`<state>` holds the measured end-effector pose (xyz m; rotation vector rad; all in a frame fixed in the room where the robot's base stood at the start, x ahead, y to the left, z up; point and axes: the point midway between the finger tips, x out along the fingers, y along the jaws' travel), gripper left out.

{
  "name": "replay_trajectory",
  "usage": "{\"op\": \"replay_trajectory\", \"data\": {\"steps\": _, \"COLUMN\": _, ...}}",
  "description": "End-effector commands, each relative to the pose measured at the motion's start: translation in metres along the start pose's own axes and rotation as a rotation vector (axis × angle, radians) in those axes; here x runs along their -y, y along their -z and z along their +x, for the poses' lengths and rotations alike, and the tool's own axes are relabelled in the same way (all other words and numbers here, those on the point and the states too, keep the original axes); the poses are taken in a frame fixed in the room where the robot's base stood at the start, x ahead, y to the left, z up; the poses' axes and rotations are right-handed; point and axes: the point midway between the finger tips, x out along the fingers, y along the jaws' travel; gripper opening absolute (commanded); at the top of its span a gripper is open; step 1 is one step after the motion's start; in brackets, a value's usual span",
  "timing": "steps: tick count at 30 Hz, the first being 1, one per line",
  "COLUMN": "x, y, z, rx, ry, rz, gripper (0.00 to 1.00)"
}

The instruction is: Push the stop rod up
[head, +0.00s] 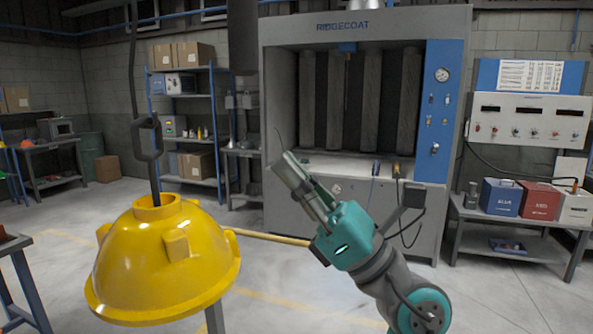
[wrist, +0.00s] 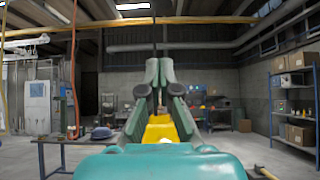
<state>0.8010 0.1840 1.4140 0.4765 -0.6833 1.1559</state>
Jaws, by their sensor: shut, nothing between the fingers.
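A yellow dome-shaped hood (head: 165,262) hangs at the left from a dark link and hanger (head: 147,140). A tan rod (head: 270,237), which I take to be the stop rod, sticks out from the hood's right side. Its right end is hidden by my gripper in the head view. A tan rod piece (wrist: 265,172) also shows at the lower right of the wrist view. My gripper (head: 288,165) is shut and empty, with its fingers pointing up and left, above the rod. In the wrist view, the hood (wrist: 160,130) shows yellow beyond my fingers (wrist: 158,75). Contact with the rod cannot be told.
A grey booth (head: 355,185) stands behind my gripper. A bench (head: 510,232) with coloured boxes is at the right. Shelves (head: 188,130) stand at the back left, and a table edge (head: 15,245) at the left. A yellow bar (wrist: 210,20) crosses the top of the wrist view.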

Motion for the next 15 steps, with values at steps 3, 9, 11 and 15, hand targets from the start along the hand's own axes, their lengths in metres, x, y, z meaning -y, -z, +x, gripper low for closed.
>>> {"op": "replay_trajectory", "data": {"steps": 3, "x": -0.001, "y": -0.001, "z": 0.024, "rx": 0.003, "ry": -0.004, "rz": 0.001, "gripper": 0.0}}
{"op": "replay_trajectory", "data": {"steps": 9, "x": -0.001, "y": -0.001, "z": 0.061, "rx": 0.002, "ry": -0.003, "rz": 0.001, "gripper": 0.0}}
{"op": "replay_trajectory", "data": {"steps": 11, "x": -0.001, "y": -0.001, "z": 0.072, "rx": 0.002, "ry": -0.003, "rz": 0.002, "gripper": 0.0}}
{"op": "replay_trajectory", "data": {"steps": 15, "x": 0.0, "y": -0.016, "z": 0.084, "rx": 0.003, "ry": -0.001, "rz": -0.001, "gripper": 0.0}}
